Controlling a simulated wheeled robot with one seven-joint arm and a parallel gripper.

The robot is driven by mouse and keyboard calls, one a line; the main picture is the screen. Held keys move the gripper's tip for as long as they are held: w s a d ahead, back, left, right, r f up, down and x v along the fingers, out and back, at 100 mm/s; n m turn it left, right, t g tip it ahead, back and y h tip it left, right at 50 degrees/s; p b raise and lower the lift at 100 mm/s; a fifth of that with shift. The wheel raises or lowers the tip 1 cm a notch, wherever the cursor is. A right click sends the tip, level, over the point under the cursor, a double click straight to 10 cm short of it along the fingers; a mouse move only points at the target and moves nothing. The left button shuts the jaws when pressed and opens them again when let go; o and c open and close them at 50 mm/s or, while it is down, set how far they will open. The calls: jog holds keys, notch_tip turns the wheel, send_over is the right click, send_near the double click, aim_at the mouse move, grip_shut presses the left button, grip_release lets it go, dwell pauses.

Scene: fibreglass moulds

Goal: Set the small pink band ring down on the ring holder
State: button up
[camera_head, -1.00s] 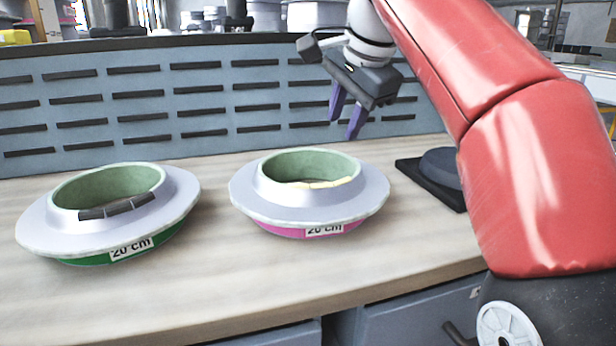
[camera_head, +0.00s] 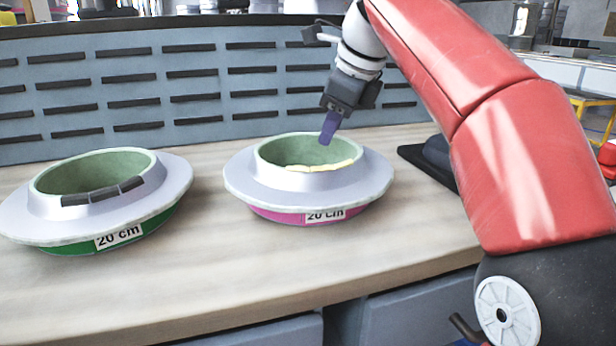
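The pink band ring (camera_head: 262,186) sits on the bench right of the middle. It is a pale grey flanged ring with a green inner wall, yellowish pieces on its near inner rim, a pink band below and a "20 cm" label. My gripper (camera_head: 329,128) points down over the ring's far right rim. Its purple fingers overlap in this view, so their gap is hidden, and I cannot tell whether they touch the rim. A dark flat base with a rounded dark grey part (camera_head: 437,152), possibly the ring holder, stands to the right, partly behind my red arm.
A similar ring with a green band (camera_head: 105,221), dark pieces on its rim and a "20 cm" label sits to the left. A blue-grey slotted panel (camera_head: 120,85) stands along the back of the bench. The bench front (camera_head: 190,290) is clear.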

jog(key=shift+x, duration=0.95)
grip_shut()
jog(key=shift+r, duration=0.2)
notch_tip(320, 180, up, 8)
jog(key=p, duration=0.3)
jog(key=shift+w+f, duration=0.15)
jog(key=shift+r, duration=0.95)
